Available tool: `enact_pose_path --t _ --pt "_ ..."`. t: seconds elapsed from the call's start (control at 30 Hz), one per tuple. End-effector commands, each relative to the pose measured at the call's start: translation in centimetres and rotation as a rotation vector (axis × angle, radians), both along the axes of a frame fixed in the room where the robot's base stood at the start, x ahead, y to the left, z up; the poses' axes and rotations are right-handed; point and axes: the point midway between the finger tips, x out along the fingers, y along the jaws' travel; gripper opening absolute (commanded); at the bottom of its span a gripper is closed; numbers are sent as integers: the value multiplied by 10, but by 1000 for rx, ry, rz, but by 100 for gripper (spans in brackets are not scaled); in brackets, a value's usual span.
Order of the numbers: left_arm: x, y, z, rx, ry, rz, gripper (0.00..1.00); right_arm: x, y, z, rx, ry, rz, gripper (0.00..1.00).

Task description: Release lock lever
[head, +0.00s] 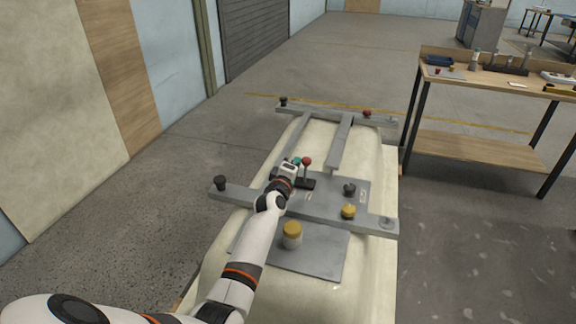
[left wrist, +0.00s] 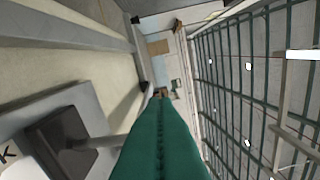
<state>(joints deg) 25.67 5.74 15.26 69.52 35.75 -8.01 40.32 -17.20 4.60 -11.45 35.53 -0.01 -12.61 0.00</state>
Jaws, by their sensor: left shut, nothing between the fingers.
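The lever is a thin rod with a red knob (head: 307,161), standing up from a dark base (head: 306,183) on the grey plate across the tub shell. My left gripper (head: 297,161) has teal fingers, shut and empty, just left of the red knob in the head view. Whether they touch the lever cannot be told. In the left wrist view the shut teal fingers (left wrist: 160,135) fill the middle. The dark base (left wrist: 65,140) is at lower left there, its grey rod running behind the fingers, which hide the knob. My right gripper is not in view.
The cream tub shell (head: 370,165) carries grey cross bars with black knobs (head: 220,182) and another red knob (head: 367,113). A yellow knob (head: 348,211) and a yellow-lidded jar (head: 291,235) stand nearer. A workbench (head: 480,150) is at right. Floor left of the tub is clear.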

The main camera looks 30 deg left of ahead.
Motion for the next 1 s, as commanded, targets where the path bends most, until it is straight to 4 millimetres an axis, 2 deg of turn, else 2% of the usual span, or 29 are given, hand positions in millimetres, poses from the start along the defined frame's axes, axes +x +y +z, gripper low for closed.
enact_pose_path --t 0.03,0.1,0.5,1.0 --pt "1 -4 5 39 12 -2 0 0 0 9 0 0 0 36" --pt "2 -10 6 99 28 0 0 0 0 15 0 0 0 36" --pt "9 -35 5 360 94 1 0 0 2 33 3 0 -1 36" --pt "11 -43 2 450 117 0 0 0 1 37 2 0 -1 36"
